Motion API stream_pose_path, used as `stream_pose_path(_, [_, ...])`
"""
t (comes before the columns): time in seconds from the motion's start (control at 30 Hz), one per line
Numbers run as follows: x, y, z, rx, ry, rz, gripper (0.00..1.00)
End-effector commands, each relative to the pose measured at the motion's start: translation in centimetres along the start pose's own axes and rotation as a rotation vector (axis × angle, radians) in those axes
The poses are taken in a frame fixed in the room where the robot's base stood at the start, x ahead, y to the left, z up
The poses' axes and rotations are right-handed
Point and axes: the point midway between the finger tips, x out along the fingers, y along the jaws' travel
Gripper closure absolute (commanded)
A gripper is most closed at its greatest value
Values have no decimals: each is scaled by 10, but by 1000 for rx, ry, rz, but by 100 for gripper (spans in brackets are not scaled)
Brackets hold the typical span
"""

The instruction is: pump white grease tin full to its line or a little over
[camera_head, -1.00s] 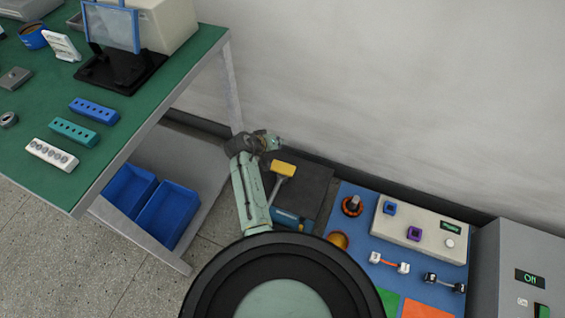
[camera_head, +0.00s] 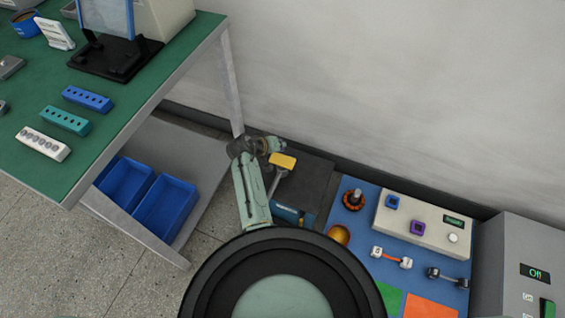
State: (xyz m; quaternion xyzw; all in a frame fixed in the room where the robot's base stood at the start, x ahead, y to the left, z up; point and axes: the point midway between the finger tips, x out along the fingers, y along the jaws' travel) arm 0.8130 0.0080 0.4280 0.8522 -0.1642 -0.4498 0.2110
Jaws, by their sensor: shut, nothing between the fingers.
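I cannot make out a white grease tin in this view. A yellow-topped lever (camera_head: 283,161) with a grey rod stands by a dark block on the floor, beside the far part of my arm. A blue object (camera_head: 292,214) with pale lettering lies below it, partly hidden by my body. A blue tin (camera_head: 25,23) with brownish contents stands at the bench's far left. My arm reaches up from the bottom centre to a dark joint, and its end bends right near the lever. My gripper's fingers do not show.
A green-topped bench (camera_head: 123,98) fills the left, with blue, teal and white hole blocks. Blue bins (camera_head: 166,208) sit on its lower shelf. A blue board (camera_head: 341,213) with small parts and a grey cabinet (camera_head: 510,245) reading "Off" stand right. A wall closes the back.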

Motion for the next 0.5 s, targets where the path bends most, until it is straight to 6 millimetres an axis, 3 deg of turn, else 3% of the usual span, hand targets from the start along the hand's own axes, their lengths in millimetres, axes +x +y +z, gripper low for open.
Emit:
stream_pose_path(0.2, [26, -19, 18, 1, 1, 0, 100])
stream_pose_path(0.5, [33, -24, 23, 1, 2, 0, 100])
